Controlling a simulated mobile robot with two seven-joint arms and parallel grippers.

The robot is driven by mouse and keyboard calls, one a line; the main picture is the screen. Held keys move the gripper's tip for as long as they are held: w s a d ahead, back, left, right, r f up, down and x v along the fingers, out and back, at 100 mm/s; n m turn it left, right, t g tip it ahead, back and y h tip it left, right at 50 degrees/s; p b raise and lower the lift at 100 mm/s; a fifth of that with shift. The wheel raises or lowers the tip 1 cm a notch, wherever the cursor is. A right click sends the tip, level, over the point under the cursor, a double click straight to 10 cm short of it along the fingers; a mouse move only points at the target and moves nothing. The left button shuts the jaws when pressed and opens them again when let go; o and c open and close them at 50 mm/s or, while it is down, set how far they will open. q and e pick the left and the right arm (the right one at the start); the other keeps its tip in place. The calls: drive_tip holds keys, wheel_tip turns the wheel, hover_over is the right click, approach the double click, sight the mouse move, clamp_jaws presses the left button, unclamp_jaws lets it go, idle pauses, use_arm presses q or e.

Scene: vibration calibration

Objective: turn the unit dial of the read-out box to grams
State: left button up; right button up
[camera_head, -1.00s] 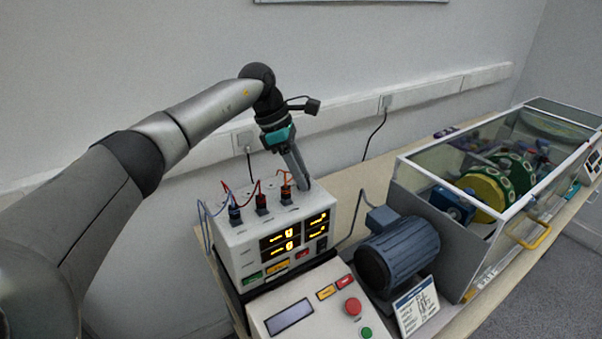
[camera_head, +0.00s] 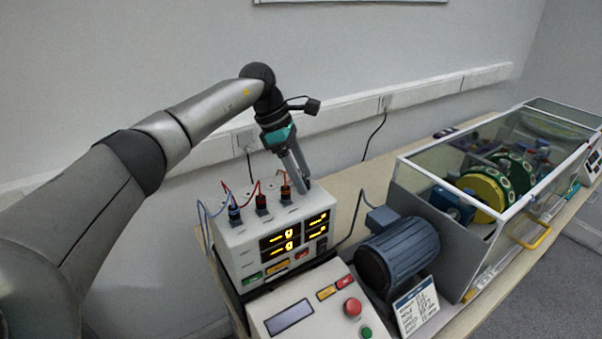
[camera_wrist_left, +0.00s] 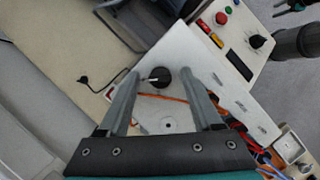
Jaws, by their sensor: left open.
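The read-out box (camera_head: 250,235) is white, with lit yellow displays (camera_head: 283,240) on its front and coloured plugs on its top. In the left wrist view, a round black dial (camera_wrist_left: 160,77) with a white pointer line sits on the box's top. My left gripper (camera_head: 300,186) reaches down to the back right of that top. In the wrist view, its open fingers (camera_wrist_left: 161,74) stand on either side of the dial, with gaps showing. In the head view the fingers mostly hide the dial.
Red, blue and orange leads run over the box top near my left fingers. A control panel (camera_head: 300,310) with a red button stands in front. A blue-grey motor (camera_head: 398,255) and a clear-walled case (camera_head: 440,250) stand to the right. The wall is close behind.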

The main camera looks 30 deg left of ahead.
use_arm(q)
drive_tip(key=v, duration=1.5)
drive_tip(key=shift+r, duration=0.15)
